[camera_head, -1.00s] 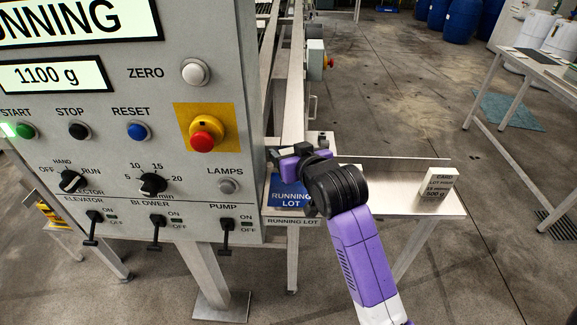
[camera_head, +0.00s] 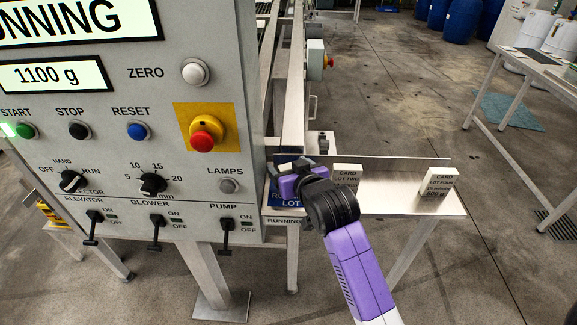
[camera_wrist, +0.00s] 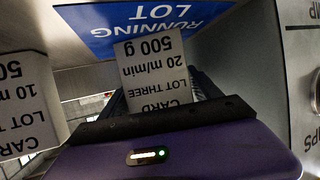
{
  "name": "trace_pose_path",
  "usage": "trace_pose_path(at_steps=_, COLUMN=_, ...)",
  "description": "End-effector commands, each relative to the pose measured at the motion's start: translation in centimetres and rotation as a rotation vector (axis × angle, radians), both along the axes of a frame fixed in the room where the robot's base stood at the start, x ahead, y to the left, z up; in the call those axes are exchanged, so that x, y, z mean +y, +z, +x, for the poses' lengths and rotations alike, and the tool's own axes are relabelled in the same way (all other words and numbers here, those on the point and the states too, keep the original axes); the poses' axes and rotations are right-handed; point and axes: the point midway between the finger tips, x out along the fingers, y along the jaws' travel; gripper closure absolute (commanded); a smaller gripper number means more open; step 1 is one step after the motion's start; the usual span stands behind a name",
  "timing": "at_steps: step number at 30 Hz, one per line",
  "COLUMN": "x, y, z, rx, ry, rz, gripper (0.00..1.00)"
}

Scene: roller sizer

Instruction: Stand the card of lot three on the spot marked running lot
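The card of lot three (camera_wrist: 153,65) is a white block with black print, upside down in the wrist view. My gripper (camera_wrist: 158,92) has its dark fingers against both sides of the card. The card's far end overlaps the blue running lot marking (camera_wrist: 100,28) in that view; I cannot tell whether it touches the surface. In the head view my gripper (camera_head: 288,172) is over the blue running lot spot (camera_head: 290,203), covering most of it, and hides the card.
The card of lot two (camera_head: 346,176) stands right of my gripper on the metal shelf (camera_head: 390,203). The card of lot four (camera_head: 438,184) stands near its right end. The grey control panel (camera_head: 120,110) rises close on the left. A low back plate (camera_head: 400,163) edges the shelf.

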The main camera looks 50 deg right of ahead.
Motion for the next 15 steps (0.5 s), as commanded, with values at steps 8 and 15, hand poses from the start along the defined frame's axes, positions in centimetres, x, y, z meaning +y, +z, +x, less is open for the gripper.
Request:
trace_pose_path(at_steps=8, x=0.0, y=0.3, z=0.0, rx=0.0, ry=-0.001, rz=0.0, gripper=0.28)
trace_pose_path(at_steps=15, x=1.4, y=1.4, z=-2.3, rx=-0.002, ry=0.001, rz=0.001, gripper=0.28)
